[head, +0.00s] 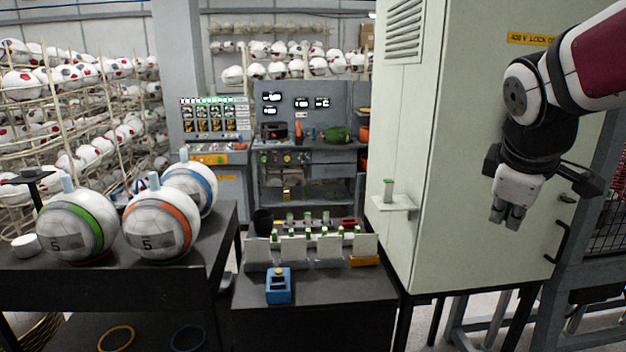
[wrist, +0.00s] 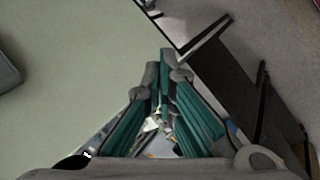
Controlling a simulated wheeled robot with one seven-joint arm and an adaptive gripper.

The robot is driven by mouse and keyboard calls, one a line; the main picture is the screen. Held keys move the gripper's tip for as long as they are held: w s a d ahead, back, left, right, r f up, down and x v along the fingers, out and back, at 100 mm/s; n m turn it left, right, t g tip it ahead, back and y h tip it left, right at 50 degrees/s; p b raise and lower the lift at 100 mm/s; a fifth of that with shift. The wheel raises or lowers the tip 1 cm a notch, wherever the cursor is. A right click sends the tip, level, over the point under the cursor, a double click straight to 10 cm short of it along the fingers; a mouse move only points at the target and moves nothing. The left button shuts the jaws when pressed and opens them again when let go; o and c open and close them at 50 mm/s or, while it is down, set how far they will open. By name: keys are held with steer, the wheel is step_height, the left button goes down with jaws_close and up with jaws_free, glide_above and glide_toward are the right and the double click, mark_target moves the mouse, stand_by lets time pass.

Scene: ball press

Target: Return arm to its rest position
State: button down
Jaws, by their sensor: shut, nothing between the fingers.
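My gripper (head: 507,215) hangs at the right of the head view, fingers pointing down, in front of the pale cabinet (head: 480,110). Its fingers are together and hold nothing. In the wrist view my gripper (wrist: 165,62) shows two fingers with teal inner sides meeting at the tips. The cabinet's pale surface (wrist: 75,60) fills the left of the wrist view. My arm comes in from the upper right of the head view, bent at the joint above the gripper.
Balls with a green band (head: 78,226), an orange band (head: 160,222) and a blue band (head: 190,187) stand on the dark left table (head: 213,245). A blue device (head: 279,286) and several white holders sit on the low middle table (head: 335,285). A cabinet handle (head: 560,243) is right of my gripper.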

steer(key=s+a+f+m+y, duration=0.2)
steer(key=s+a+m, duration=0.2)
steer(key=s+a, duration=0.3)
steer(key=s+a+f+m+y, duration=0.2)
steer(key=s+a, duration=0.4)
steer(key=s, duration=0.3)
steer(key=f+m, duration=0.1)
steer(key=m, duration=0.1)
steer(key=shift+s+a+m, duration=0.3)
steer(key=shift+s+a, duration=0.05)
steer(key=shift+s, duration=0.05)
steer(key=c, duration=2.3)
jaws_free()
